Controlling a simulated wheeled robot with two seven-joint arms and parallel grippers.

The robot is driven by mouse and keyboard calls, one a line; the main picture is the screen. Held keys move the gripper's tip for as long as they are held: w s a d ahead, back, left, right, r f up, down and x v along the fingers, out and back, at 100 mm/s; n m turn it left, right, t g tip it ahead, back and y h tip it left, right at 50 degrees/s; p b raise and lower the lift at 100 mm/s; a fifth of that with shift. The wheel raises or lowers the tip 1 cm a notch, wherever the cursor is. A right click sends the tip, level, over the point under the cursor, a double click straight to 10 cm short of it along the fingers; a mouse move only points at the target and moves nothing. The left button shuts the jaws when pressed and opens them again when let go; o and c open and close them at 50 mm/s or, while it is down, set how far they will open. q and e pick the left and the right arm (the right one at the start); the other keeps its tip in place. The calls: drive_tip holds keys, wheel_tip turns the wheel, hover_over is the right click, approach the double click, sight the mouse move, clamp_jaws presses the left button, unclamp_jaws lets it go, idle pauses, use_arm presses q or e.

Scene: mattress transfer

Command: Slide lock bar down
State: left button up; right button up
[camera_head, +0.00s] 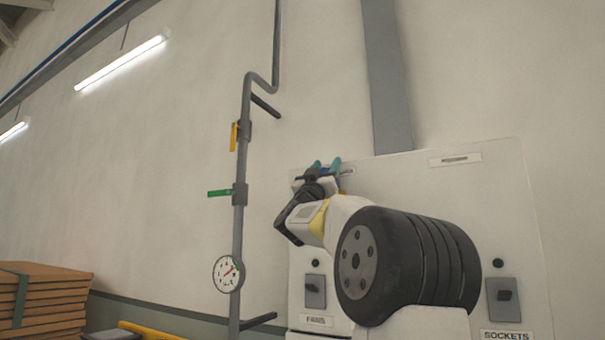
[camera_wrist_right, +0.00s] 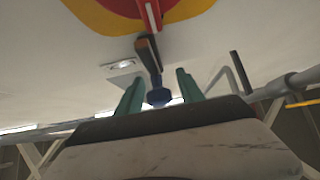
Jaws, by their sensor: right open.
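My right gripper (camera_head: 325,165) is open in front of the upper left of the white panel (camera_head: 500,215). In the right wrist view its two teal fingers (camera_wrist_right: 159,80) stand apart. I take this bar for the lock bar. Contact between fingers and knob cannot be told. Above the bar, a red handle (camera_wrist_right: 149,14) sits on a red and yellow disc (camera_wrist_right: 185,14). In the head view my wrist and arm mostly hide the bar. My left gripper is not in view.
Two grey switches, over the FANS label (camera_head: 316,321) and the SOCKETS label (camera_head: 506,335), are on the panel. Left of it runs a wall pipe (camera_head: 240,220) with a gauge (camera_head: 228,274) and green (camera_head: 219,193) and yellow (camera_head: 233,136) handles. Stacked boards (camera_head: 50,295) stand lower left.

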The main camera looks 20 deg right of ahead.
clamp_jaws()
idle(1.4)
